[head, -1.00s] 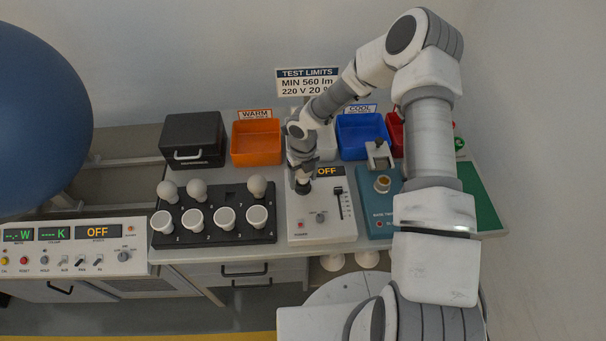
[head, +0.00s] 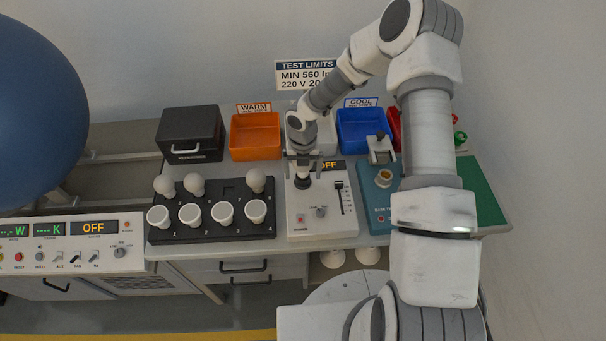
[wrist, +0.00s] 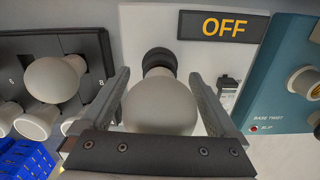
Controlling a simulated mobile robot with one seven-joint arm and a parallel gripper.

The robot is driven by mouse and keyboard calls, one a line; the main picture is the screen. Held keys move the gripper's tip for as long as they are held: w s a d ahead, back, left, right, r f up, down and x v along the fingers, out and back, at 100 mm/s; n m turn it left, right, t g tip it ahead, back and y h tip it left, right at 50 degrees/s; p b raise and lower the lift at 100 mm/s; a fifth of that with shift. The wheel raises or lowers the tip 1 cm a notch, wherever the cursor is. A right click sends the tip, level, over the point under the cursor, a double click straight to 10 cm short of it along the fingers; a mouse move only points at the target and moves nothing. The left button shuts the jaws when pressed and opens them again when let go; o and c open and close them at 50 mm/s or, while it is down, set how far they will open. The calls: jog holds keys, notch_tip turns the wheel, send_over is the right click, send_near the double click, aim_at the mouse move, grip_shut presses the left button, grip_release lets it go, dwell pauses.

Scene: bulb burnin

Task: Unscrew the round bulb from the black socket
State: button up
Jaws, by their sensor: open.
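The round bulb (wrist: 160,105) is frosted white and sits in the black socket (wrist: 159,60) on the white test panel. In the wrist view it lies between the two fingers of my gripper (wrist: 165,100), which are spread on either side with a gap to each. In the head view my gripper (head: 303,160) is over the panel, pointing down above the black socket (head: 303,182), and the bulb is mostly hidden there. The panel display (wrist: 225,26) reads OFF.
A black rack (head: 212,232) with several bulbs stands left of the panel. A teal base-twist unit (head: 378,210) stands right. Behind are an orange WARM bin (head: 256,152), a blue COOL bin (head: 362,148) and a black case (head: 191,125). A slider (head: 341,200) is on the panel.

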jog(key=m+b, duration=0.1)
jog(key=m, duration=0.3)
jog(key=shift+f+b, duration=0.15)
jog(key=shift+b, duration=0.25)
jog(key=m+b, duration=0.2)
jog(key=m, duration=0.2)
jog(key=shift+m, duration=0.4)
jog(key=m+b, duration=0.2)
jog(key=m, duration=0.3)
jog(key=shift+a+m+b, duration=0.1)
jog(key=shift+m+b, duration=0.2)
jog(key=shift+m, duration=0.1)
jog(key=m, duration=0.2)
jog(key=shift+m+b, duration=0.4)
